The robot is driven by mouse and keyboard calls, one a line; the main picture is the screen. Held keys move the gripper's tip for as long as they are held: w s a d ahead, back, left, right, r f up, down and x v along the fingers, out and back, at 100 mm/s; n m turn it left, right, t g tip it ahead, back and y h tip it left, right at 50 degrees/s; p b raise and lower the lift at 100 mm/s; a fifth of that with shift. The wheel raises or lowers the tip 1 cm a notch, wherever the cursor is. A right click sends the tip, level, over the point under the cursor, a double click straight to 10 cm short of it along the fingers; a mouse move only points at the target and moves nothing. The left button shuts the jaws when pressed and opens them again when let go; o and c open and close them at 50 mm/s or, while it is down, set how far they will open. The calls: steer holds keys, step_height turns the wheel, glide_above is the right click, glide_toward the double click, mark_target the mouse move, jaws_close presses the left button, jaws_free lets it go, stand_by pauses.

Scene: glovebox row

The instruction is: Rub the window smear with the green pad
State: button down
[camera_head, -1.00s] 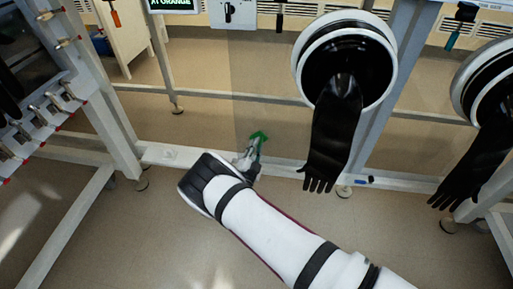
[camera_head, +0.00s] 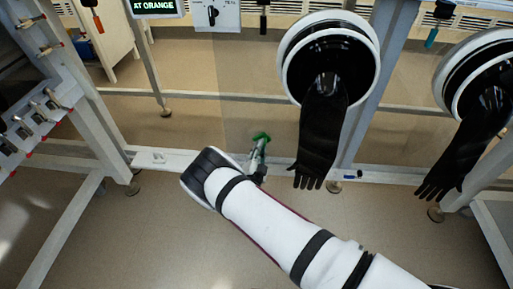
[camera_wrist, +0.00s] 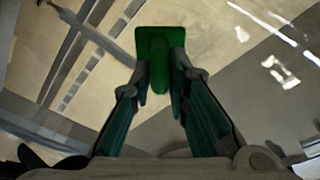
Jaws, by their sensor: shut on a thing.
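The green pad (camera_wrist: 153,40) is a flat green square with a rounded grip on its back. My gripper (camera_wrist: 163,88) is shut on that grip, with one finger on each side, and the pad's face points away from the wrist. In the head view the pad (camera_head: 261,136) shows small at the tip of my gripper (camera_head: 257,158), in front of the clear window panel (camera_head: 245,100). I cannot make out a smear on the panel. Whether the pad touches the panel cannot be told.
A black glove (camera_head: 320,130) hangs from a round white port (camera_head: 287,62) just right of the pad. A second glove (camera_head: 470,145) hangs further right. A pale rail (camera_head: 400,174) runs below the panel. A slanted frame with clips (camera_head: 38,105) stands at the left.

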steer(key=shift+d, duration=1.2)
steer(key=shift+r+p, duration=0.7)
steer(key=shift+r, duration=0.1)
steer(key=shift+w+a+f+b, duration=0.1)
steer(key=shift+w+a+b, duration=0.05)
steer(key=shift+a+b, duration=1.4)
steer(key=shift+a, duration=2.5)
steer(key=shift+r, duration=0.25)
steer(key=shift+r+p, duration=0.6)
steer(key=shift+r, duration=0.05)
steer(key=shift+d+p, duration=0.55)
steer(key=shift+d, duration=3.55)
